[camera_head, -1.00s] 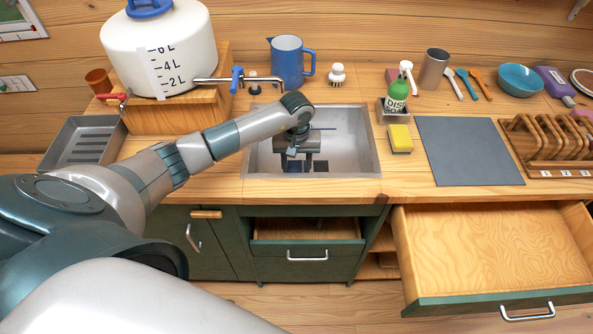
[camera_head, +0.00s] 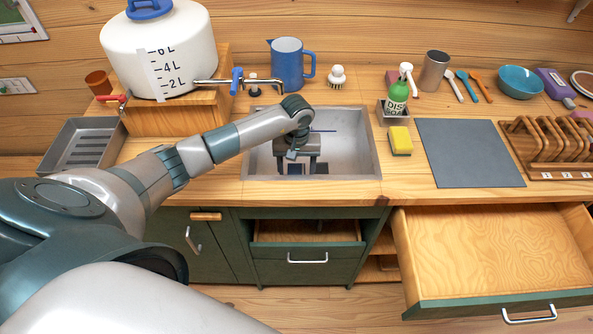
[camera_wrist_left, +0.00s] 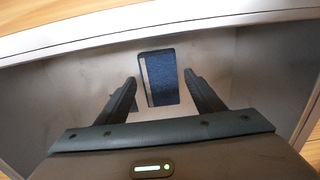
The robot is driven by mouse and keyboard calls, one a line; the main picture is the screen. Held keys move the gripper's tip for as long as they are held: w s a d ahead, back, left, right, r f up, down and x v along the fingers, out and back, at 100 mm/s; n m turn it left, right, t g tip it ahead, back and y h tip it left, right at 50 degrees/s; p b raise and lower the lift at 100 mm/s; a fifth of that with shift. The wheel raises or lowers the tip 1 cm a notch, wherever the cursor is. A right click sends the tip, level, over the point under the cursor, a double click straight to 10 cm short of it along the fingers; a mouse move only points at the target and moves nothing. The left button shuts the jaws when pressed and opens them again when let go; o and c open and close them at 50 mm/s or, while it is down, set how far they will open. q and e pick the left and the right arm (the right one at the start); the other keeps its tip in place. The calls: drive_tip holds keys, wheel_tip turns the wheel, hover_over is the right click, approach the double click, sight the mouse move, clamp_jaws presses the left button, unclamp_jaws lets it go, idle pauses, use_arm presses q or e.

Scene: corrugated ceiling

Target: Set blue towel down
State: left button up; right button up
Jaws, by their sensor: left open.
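In the left wrist view the blue towel (camera_wrist_left: 160,78) is a small dark blue rectangle with a pale stripe along its left side. It lies on the grey floor of the sink. My left gripper (camera_wrist_left: 161,84) is open, with one finger on each side of the towel and a gap visible at both sides. In the head view my left gripper (camera_head: 297,168) reaches down into the metal sink (camera_head: 355,150). There the gripper largely hides the towel. My right gripper is not in view.
A white water tank (camera_head: 165,50) on a wooden stand and a blue jug (camera_head: 287,63) stand behind the sink. A soap bottle (camera_head: 397,97) and a yellow sponge (camera_head: 400,140) are to its right. An open drawer (camera_head: 495,255) juts out at front right.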

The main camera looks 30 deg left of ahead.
use_arm(q)
drive_tip(key=shift+r+p, duration=0.35)
drive_tip(key=shift+r, duration=0.2)
wheel_tip(320, 180, up, 11)
drive_tip(key=p, duration=0.4)
drive_tip(key=shift+p, duration=0.35)
